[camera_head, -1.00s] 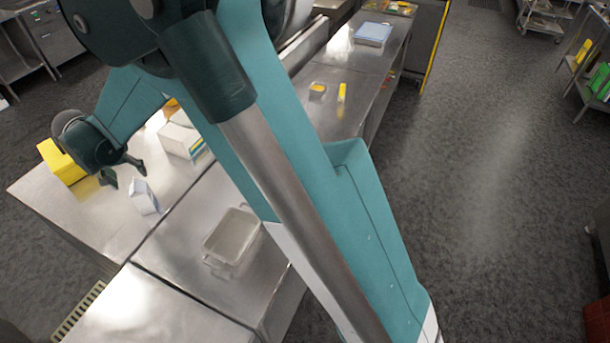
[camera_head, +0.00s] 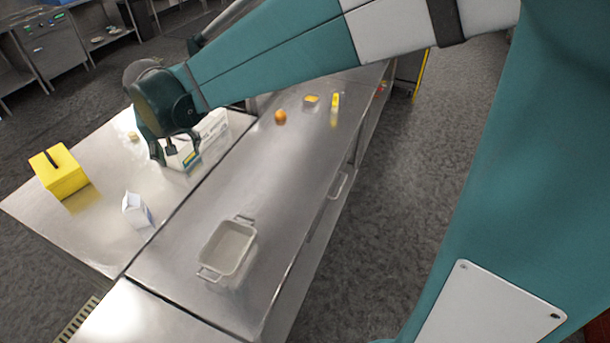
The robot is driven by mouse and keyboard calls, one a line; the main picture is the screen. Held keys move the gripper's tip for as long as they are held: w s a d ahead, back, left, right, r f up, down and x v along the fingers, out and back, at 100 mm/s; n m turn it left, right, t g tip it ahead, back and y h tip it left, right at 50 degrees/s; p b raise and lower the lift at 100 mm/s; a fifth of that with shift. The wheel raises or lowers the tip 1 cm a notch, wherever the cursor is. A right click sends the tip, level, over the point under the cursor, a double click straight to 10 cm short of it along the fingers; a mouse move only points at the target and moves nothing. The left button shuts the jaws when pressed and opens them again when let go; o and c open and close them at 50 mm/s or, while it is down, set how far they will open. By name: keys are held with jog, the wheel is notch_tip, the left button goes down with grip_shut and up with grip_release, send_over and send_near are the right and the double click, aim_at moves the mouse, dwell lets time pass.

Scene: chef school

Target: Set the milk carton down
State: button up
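The milk carton (camera_head: 135,211), white with a peaked top, stands upright on the steel table. Nothing is touching it. My gripper (camera_head: 174,158) points down up and to the right of the carton in the picture, clearly apart from it. Its dark fingers look spread.
A yellow box with a dark handle (camera_head: 60,172) stands at the table's left. A pale tray with handles (camera_head: 228,248) sits on the adjoining counter. An orange (camera_head: 280,117) and small yellow items (camera_head: 312,100) lie farther back. Bare steel surrounds the carton.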

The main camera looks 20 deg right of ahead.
jog(key=s+d+r, duration=0.4)
jog(key=s+d, duration=0.3)
jog(key=d, duration=0.4)
jog(key=s+d+f+t, duration=0.1)
jog(key=s+d, duration=0.8)
jog(key=s, duration=0.2)
jog(key=s+d+f+t, duration=0.1)
jog(key=s+d, duration=0.8)
jog(key=s, duration=0.2)
jog(key=shift+s+f, duration=0.25)
jog(key=shift+f, duration=0.05)
jog(key=shift+d+f, duration=0.1)
jog(key=shift+f, duration=0.05)
notch_tip(320, 180, down, 10)
jog(key=b, duration=1)
jog(key=shift+f+b, duration=0.15)
jog(key=shift+b, duration=0.2)
